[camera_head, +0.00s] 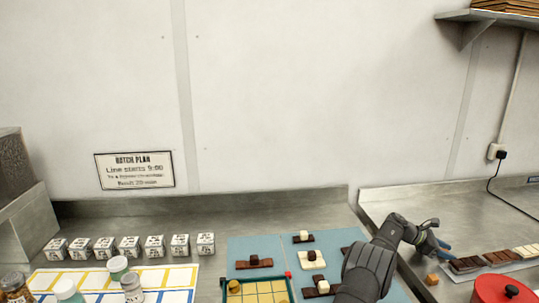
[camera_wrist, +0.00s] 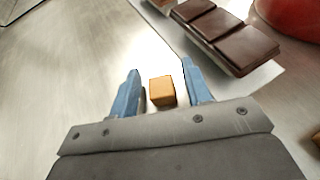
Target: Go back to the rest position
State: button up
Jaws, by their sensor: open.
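My gripper (camera_head: 442,244) is over the steel bench at the right in the head view, its blue fingers pointing right. In the wrist view my gripper (camera_wrist: 160,74) is open, with a gap between the two blue fingers. A small caramel-coloured cube (camera_wrist: 162,91) shows between the fingers there, with clear space on both sides. My dark arm covers part of the blue mat.
Chocolate bars (camera_head: 466,265) on a white sheet and a red lidded pot (camera_head: 505,290) stand right of the gripper. A blue mat (camera_head: 252,245) holds several chocolate pieces beside a green-edged tray (camera_head: 288,284). Lettered white cubes (camera_head: 155,246) and jars (camera_head: 118,267) are left.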

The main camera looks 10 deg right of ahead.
jog(key=shift+w+a+r, duration=0.1)
jog(key=shift+a+r, duration=0.05)
jog(key=shift+r, duration=1.85)
jog(key=shift+f, duration=0.1)
